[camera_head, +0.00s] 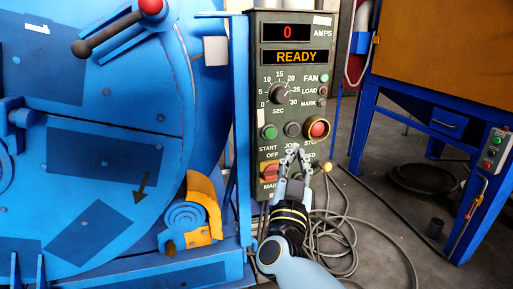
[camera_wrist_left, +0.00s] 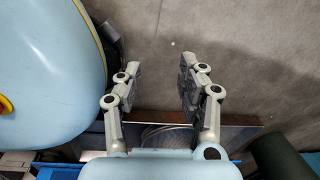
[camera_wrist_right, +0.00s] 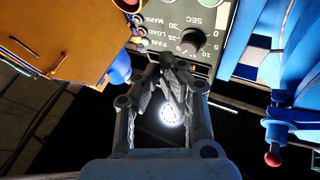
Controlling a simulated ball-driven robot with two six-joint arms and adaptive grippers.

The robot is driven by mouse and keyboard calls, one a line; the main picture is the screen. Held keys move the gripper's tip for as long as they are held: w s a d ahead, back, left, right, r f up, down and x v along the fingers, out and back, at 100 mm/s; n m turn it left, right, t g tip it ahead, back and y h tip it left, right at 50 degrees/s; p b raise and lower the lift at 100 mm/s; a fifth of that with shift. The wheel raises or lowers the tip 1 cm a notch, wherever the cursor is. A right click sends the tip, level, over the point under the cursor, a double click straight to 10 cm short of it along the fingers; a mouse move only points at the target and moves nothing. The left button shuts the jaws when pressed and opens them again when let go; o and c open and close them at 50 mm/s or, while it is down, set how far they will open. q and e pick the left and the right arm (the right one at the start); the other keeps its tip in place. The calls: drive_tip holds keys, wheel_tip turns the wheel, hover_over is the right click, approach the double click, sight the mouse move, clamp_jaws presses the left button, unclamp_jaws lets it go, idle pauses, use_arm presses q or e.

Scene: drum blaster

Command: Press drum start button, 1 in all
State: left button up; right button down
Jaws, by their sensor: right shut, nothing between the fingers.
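The green start button (camera_head: 269,131) sits at the lower left of the dark control panel (camera_head: 262,95), above its START label. My right gripper (camera_head: 292,152) is shut and empty, its fingertips below the dark jog button (camera_head: 292,129), to the right of and lower than the start button. I cannot tell whether the tips touch the panel.
A red stop button (camera_head: 317,129) is right of the jog button. A red-and-yellow main switch (camera_head: 269,173) lies below. The display (camera_head: 295,57) reads READY. The blue drum machine (camera_head: 90,150) fills the left. Cables (camera_head: 345,235) lie on the floor; a blue-legged orange cabinet (camera_head: 440,50) stands right.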

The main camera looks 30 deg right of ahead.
sight(270, 133)
use_arm(q)
drive_tip(key=shift+s+a+f+b, duration=0.1)
drive_tip(key=shift+s+f+b, duration=0.2)
drive_tip(key=shift+s+f, duration=0.3)
use_arm(e)
drive_tip(key=shift+w+a+r+m, duration=0.15)
drive_tip(key=shift+w+r, duration=0.05)
drive_tip(key=shift+w, duration=0.25)
drive_tip(key=shift+w+a+r+m, duration=0.15)
drive_tip(key=shift+w, duration=0.25)
use_arm(q)
drive_tip(key=shift+w, duration=0.15)
use_arm(e)
drive_tip(key=shift+w, duration=0.1)
use_arm(q)
drive_tip(key=w+d+r+b, duration=0.2)
drive_tip(key=w+r+b, duration=0.1)
drive_tip(key=w+r, duration=0.3)
drive_tip(key=shift+w+d+b, duration=0.2)
drive_tip(key=shift+w+b, duration=0.15)
drive_tip(key=shift+w, duration=1.05)
use_arm(e)
drive_tip(key=shift+w+d, duration=0.35)
drive_tip(key=shift+w, duration=1.05)
drive_tip(key=shift+w+d, duration=0.35)
drive_tip(key=shift+w, duration=1.05)
drive_tip(key=shift+w+d, duration=0.35)
drive_tip(key=shift+w, duration=1.05)
